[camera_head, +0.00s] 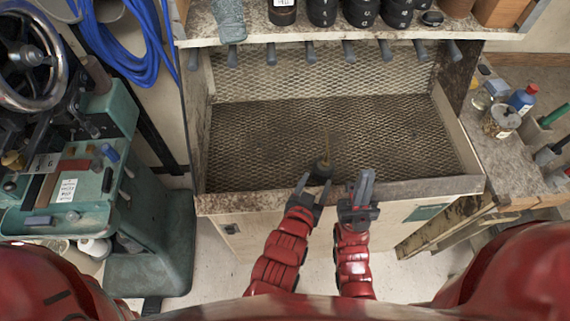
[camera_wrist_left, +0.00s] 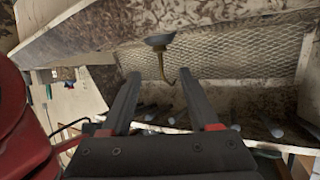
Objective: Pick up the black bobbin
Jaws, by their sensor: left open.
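Black spool-like cylinders with pale marks, possibly bobbins (camera_head: 322,12), stand on the top shelf; I cannot tell whether one is the black bobbin. A small dark piece (camera_head: 322,168) with a thin brass-coloured stem is at the tray's front edge, just beyond my left gripper (camera_head: 312,188). In the left wrist view this dark piece (camera_wrist_left: 160,40) is beyond the spread fingertips (camera_wrist_left: 160,76), apart from them. My left gripper is open, with nothing between its fingers. My right gripper (camera_head: 362,185) is beside it at the front edge; its fingers overlap in view and its opening is unclear.
The mesh-lined tray (camera_head: 400,135) looks largely clear. Several dark pegs (camera_head: 308,52) stick out below the shelf (camera_head: 440,30). A green machine (camera_head: 75,190) stands left. A jar (camera_head: 500,120) and a blue bottle (camera_head: 523,98) stand on the right bench.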

